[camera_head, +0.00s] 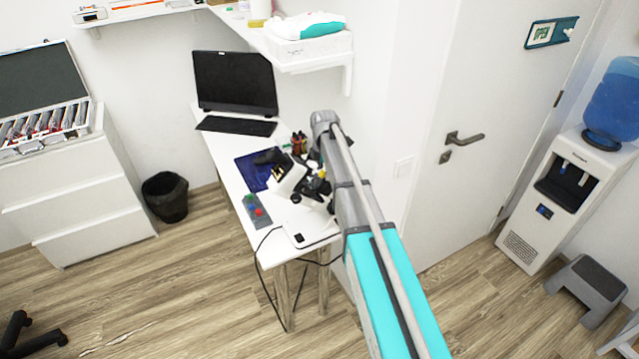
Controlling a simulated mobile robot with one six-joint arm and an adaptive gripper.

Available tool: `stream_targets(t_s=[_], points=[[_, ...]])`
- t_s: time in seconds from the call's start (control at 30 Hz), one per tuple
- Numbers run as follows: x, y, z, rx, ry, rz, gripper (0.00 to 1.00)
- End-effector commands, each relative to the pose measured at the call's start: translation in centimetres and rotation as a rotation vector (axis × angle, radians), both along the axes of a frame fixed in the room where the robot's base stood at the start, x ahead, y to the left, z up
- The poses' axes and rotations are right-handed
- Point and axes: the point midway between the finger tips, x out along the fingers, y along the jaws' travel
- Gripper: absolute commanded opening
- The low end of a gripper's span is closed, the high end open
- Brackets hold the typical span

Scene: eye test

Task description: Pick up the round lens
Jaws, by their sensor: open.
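I cannot pick out the round lens for certain. A small grey tray (262,221) near the left edge of the white desk (232,164) holds a few small coloured round pieces in green, blue and red (259,211). They are too small to tell whether one is the lens. My arm rises from the bottom of the view over the desk's right side and hides part of it.
A white and black instrument (287,176) stands mid-desk beside a blue mat (251,172). An open lens case (42,143) sits on drawers at left. A black bin (165,198) stands between.

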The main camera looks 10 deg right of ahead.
Motion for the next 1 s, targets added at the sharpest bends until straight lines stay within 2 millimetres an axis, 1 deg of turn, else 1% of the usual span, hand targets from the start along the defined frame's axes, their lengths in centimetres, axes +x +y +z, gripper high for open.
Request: stream_targets(t_s=[0.03,0.17,0.77,0.8,0.87,1.0], points=[[0.0,0.01,-0.55,0.0,0.0,0.0,0.71],[0.01,0.03,-0.84,0.0,0.0,0.0,0.71],[0.01,0.09,-0.8,0.0,0.0,0.001,0.71],[0.01,0.09,-0.8,0.0,0.0,0.001,0.68],[0.01,0.09,-0.8,0.0,0.0,0.001,0.57],[0.01,0.1,-0.8,0.0,0.0,0.001,0.31]])
